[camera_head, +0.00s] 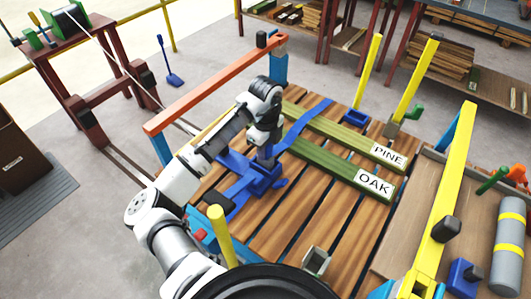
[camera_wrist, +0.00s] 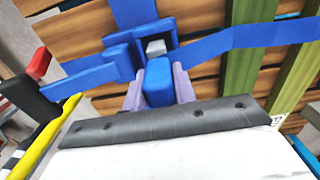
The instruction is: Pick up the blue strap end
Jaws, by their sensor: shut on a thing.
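My gripper (camera_head: 266,152) reaches down over the blue buckle (camera_head: 262,180) on the wooden deck. In the wrist view its two pale purple fingers (camera_wrist: 158,92) are closed on either side of a blue block, which looks like the blue strap end (camera_wrist: 158,80). A blue housing (camera_wrist: 122,60) with a small grey part (camera_wrist: 156,47) sits just beyond the fingers. A flat blue strap (camera_head: 305,120) runs from there over the green boards; it also crosses the right of the wrist view (camera_wrist: 255,37). My arm hides part of the buckle in the head view.
Green boards labelled PINE (camera_head: 388,156) and OAK (camera_head: 375,184) lie across the slatted deck (camera_head: 310,230). Yellow posts (camera_head: 413,80) stand at the deck's edges. An orange rail (camera_head: 215,84) runs behind my arm. A grey cylinder (camera_head: 508,245) lies at far right.

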